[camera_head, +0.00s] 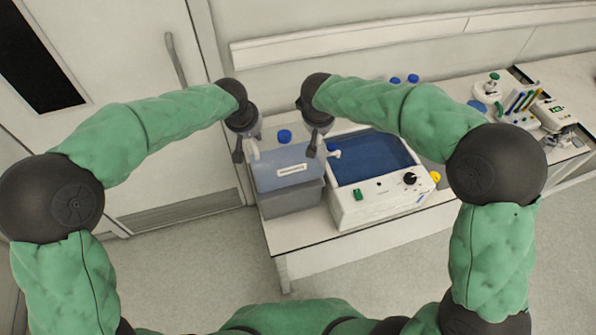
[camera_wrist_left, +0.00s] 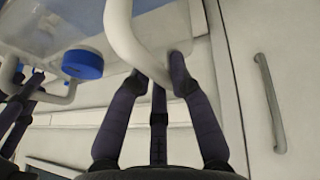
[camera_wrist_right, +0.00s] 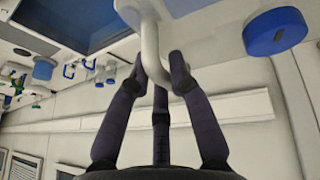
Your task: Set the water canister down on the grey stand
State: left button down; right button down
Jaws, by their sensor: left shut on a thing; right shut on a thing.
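The water canister (camera_head: 287,170) is a translucent bluish box with a white label, a blue cap (camera_head: 284,136) and white side handles. It appears level, directly over the grey stand (camera_head: 292,201) at the table's left end. I cannot tell if its base touches the stand. My left gripper (camera_head: 240,153) is shut on the left white handle, which shows in the left wrist view (camera_wrist_left: 122,32). My right gripper (camera_head: 315,150) is shut on the right white handle, which shows in the right wrist view (camera_wrist_right: 150,45). The stand's top is hidden by the canister.
A white water bath (camera_head: 380,200) with blue water, knobs and a green switch stands close to the right of the stand. Blue-capped bottles (camera_head: 413,78) stand behind it. A tube rack (camera_head: 519,102) and instruments are at far right. A door (camera_head: 130,60) is at left.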

pick_arm(q)
jog(key=shift+w+f+b, duration=0.1)
jog(key=shift+f+b, duration=0.6)
jog(key=shift+b, duration=0.05)
pick_arm(e)
jog(key=shift+f, duration=0.8)
pick_arm(q)
jog(key=c, duration=1.1)
grip_release()
jog(key=shift+c, duration=0.2)
pick_arm(e)
jog(key=c, duration=1.1)
grip_release()
jog(key=shift+c, duration=0.2)
jog(key=shift+r, duration=0.1)
pick_arm(q)
jog(key=v, duration=1.2)
pick_arm(e)
jog(key=v, duration=1.2)
